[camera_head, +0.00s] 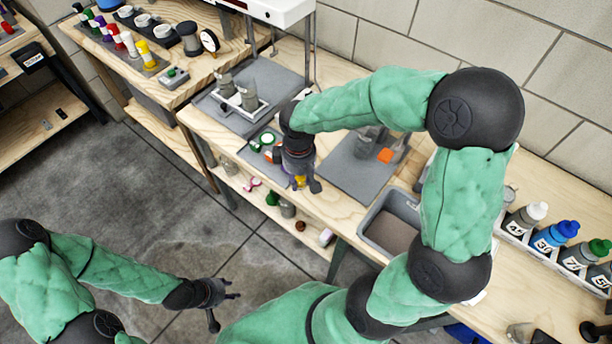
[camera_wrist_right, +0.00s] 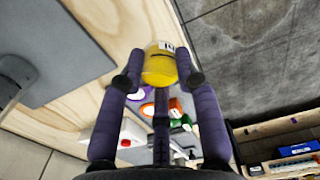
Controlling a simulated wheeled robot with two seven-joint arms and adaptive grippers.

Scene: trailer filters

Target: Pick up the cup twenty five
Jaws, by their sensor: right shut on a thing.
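A small yellow cup (camera_wrist_right: 160,66) with a white top band and a partly visible dark number is between the fingers of my right gripper (camera_wrist_right: 160,80) in the right wrist view. The fingers press on its sides, and the full number cannot be read. In the head view, a bit of the yellow cup (camera_head: 299,181) shows below my right gripper (camera_head: 305,185), near the front edge of the bench (camera_head: 340,215). My left gripper (camera_head: 227,309) is open and empty at the lower left, over the floor and away from the bench.
A dark tray (camera_head: 268,136) with green and white pieces lies behind the right gripper. A grey mat (camera_head: 352,172) and a grey bin (camera_head: 376,207) lie to its right. Numbered bottles (camera_head: 556,234) stand at far right. A lower shelf (camera_head: 240,181) holds several small items.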

